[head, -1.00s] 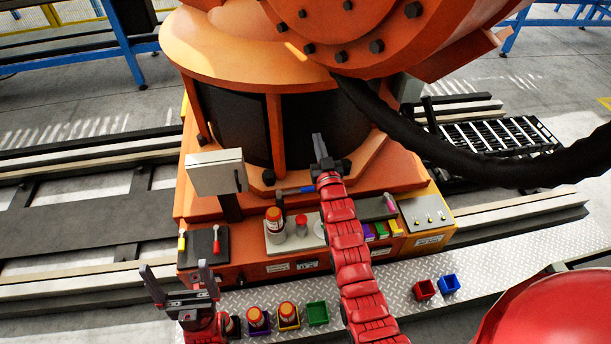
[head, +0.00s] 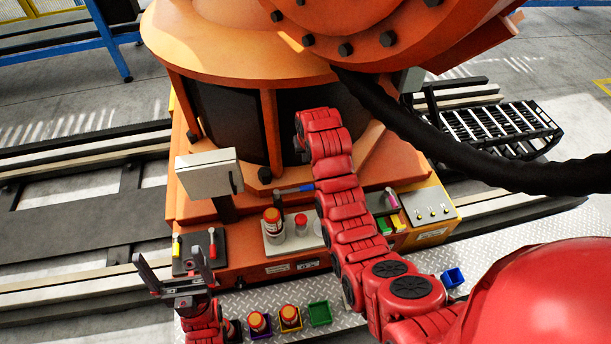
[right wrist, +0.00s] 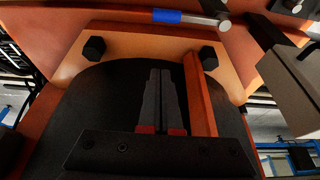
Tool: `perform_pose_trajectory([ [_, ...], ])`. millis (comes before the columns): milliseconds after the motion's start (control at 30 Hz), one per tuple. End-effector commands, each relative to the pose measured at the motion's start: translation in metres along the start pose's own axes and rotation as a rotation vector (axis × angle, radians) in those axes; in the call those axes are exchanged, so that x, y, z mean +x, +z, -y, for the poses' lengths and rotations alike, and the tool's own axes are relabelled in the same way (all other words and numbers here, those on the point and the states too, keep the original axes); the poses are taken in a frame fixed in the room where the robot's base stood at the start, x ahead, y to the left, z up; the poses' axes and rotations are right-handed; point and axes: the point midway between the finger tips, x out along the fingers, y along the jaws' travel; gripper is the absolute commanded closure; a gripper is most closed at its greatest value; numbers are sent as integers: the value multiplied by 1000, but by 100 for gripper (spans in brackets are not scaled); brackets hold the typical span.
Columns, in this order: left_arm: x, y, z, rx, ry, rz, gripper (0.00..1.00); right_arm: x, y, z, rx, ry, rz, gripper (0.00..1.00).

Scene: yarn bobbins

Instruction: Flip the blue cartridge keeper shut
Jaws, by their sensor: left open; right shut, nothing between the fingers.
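The blue cartridge keeper (head: 293,189) is a lever with a blue sleeve and a metal end, lying about level above the grey plate (head: 276,250). Its right end passes behind my right arm. In the right wrist view its blue sleeve (right wrist: 167,16) shows at the top. My right gripper (right wrist: 161,72) is shut and empty, apart from the keeper, in front of the dark drum. The arm hides it in the head view. My left gripper (head: 171,264) is open and empty at the lower left. A tall red-orange bobbin (head: 273,221) stands on the plate below the keeper.
A small red-topped piece (head: 301,220) stands beside the bobbin. A grey box on a post (head: 208,174) rises left of the keeper. A green bin (head: 320,313) and a blue bin (head: 453,277) sit on the metal walkway. A thick black hose (head: 440,160) hangs at right.

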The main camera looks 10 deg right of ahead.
Motion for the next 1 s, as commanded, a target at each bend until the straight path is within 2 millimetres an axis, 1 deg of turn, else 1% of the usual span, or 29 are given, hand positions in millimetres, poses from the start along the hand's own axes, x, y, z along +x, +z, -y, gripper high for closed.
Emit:
perform_pose_trajectory([
  [333, 0, 0, 0, 0, 0, 0, 0, 0, 1, 0, 0, 0, 5, 100],
  [467, 1, 0, 0, 0, 0, 0, 0, 5, 1, 0, 0, 0, 7, 100],
  [567, 3, -1, 0, 0, 0, 0, 0, 15, 0, 0, 0, 0, 7, 100],
  [800, 8, -1, 0, 0, 0, 0, 0, 51, 0, 0, 0, 0, 6, 100],
  [1000, 11, -2, 0, 0, 0, 0, 0, 77, 2, 0, 0, 0, 11, 100],
])
